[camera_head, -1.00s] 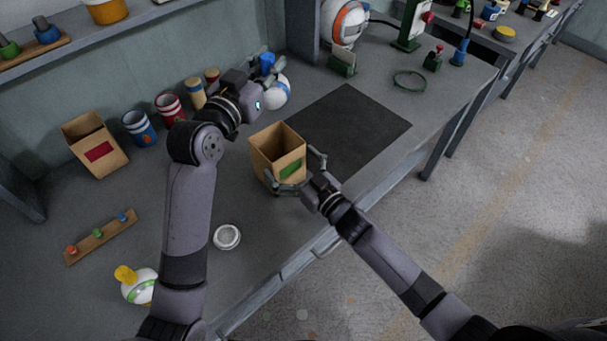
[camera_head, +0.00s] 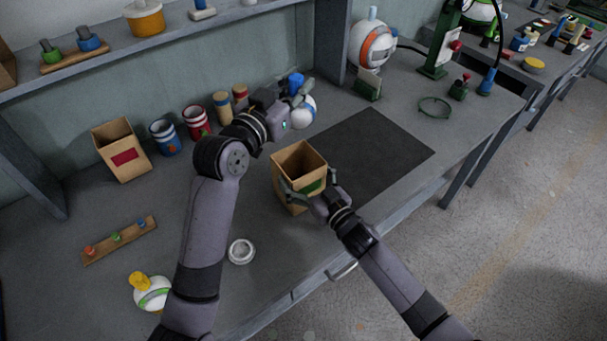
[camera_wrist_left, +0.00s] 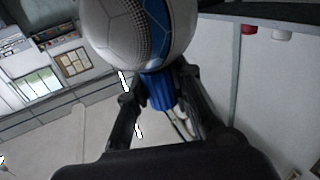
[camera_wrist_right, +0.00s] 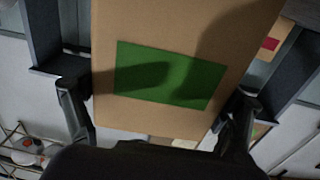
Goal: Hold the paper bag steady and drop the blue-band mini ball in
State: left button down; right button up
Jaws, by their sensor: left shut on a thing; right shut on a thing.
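The blue-band mini ball (camera_head: 303,112) is white with a blue band and has a blue stem (camera_wrist_left: 161,90). My left gripper (camera_head: 300,90) is shut on that stem, behind the paper bag in the head view. The ball is outside the bag; its height above the bench is hard to tell. The open-topped brown paper bag (camera_head: 290,190) stands upright with a green label (camera_wrist_right: 170,75). My right gripper (camera_head: 309,188) is shut on the bag from the front, with one finger on each side. The bag's floor is hidden.
A red-label bag (camera_head: 122,145) and several striped cans (camera_head: 165,138) stand along the back wall. A green-band ball (camera_head: 152,292) and a white ring (camera_head: 241,251) lie front left. A dark mat (camera_head: 375,150) lies clear to the right of the bag. A shelf (camera_head: 200,30) overhangs behind.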

jog(key=shift+c, duration=1.4)
pick_arm(q)
notch_tip(320, 180, down, 13)
dwell(0.4)
jog(key=c, duration=1.3)
grip_release()
jog(key=shift+c, duration=0.2)
jog(key=shift+s, duration=0.1)
jog(key=v, duration=1.2)
